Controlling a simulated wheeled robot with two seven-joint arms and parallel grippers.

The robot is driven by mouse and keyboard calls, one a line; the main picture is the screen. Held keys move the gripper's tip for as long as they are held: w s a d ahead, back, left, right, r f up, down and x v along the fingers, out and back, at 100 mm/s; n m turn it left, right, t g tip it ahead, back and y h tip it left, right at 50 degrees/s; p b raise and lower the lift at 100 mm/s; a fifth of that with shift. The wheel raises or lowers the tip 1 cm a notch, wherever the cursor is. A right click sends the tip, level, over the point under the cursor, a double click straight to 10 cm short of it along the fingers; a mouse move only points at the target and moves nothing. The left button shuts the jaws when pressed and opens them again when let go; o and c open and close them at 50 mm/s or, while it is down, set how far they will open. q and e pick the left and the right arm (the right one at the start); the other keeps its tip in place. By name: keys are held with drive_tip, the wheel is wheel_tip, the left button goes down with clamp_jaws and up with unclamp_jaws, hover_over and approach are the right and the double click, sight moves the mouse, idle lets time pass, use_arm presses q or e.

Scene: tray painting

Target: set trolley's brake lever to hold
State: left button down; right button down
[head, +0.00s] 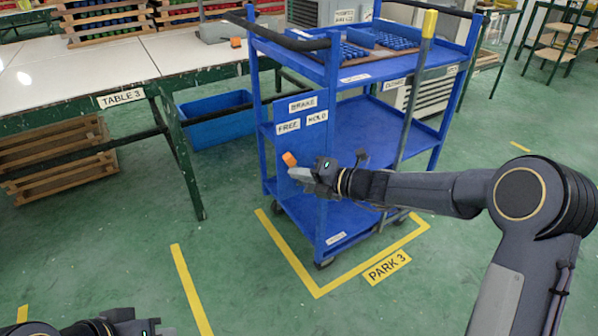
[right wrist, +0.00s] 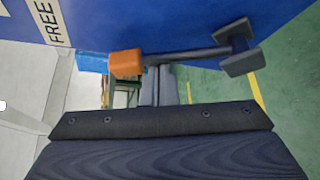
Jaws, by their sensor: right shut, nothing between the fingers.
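The blue trolley (head: 380,135) stands on the floor with a panel marked BRAKE (head: 302,104), FREE (head: 288,127) and HOLD (head: 317,117). The brake lever's orange knob (head: 289,158) is just below the FREE label. In the right wrist view the knob (right wrist: 126,63) ends a dark bar running to a pivot block (right wrist: 238,47). My right gripper (head: 302,173) is shut and empty, close to the lever; its fingers (right wrist: 158,85) show just beside the bar. I cannot tell whether they touch it. My left gripper (head: 135,323) is partly seen at the bottom edge; its jaws are unclear.
A white-topped table (head: 90,70) marked TABLE 3 is at left, with a blue bin (head: 215,118) beneath. A grey post with a yellow top (head: 430,22) rises at the trolley. Green floor in front is clear.

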drive_tip(key=d+m+y+p, duration=0.1)
drive_tip(key=m+p, duration=0.1)
drive_tip(key=p, duration=0.1)
drive_tip(key=w+d+r+m+t+y+p, duration=0.1)
drive_tip(key=p, duration=0.3)
drive_tip(key=w+d+m+y+p, duration=0.1)
drive_tip(key=d+m+p, duration=0.1)
drive_tip(key=p, duration=0.1)
drive_tip(key=shift+w+r+m+t+p, duration=0.15)
drive_tip(key=shift+r+m+t+p, duration=0.1)
drive_tip(key=shift+m+t+p, duration=0.1)
drive_tip(key=shift+w+d+f+m+t+y+p, duration=0.2)
drive_tip(key=shift+w+d+m+t+y+p, duration=0.1)
drive_tip(key=shift+d+m+p, duration=0.3)
drive_tip(key=shift+w+d+f+m+t+y+p, duration=0.15)
drive_tip(key=shift+w+d+f+m+t+p, duration=0.2)
drive_tip(key=shift+m, duration=0.5)
drive_tip(key=shift+w+d+f+m+t+y, duration=0.15)
drive_tip(key=shift+d+m+t, duration=0.2)
drive_tip(key=shift+m, duration=0.45)
drive_tip(key=shift+s+r, duration=0.1)
drive_tip(key=s+d+p, duration=0.3)
drive_tip(key=s+d, duration=0.2)
drive_tip(key=s, duration=0.2)
drive_tip(key=shift+s+d+f+p, duration=0.3)
drive_tip(key=shift+f, duration=0.05)
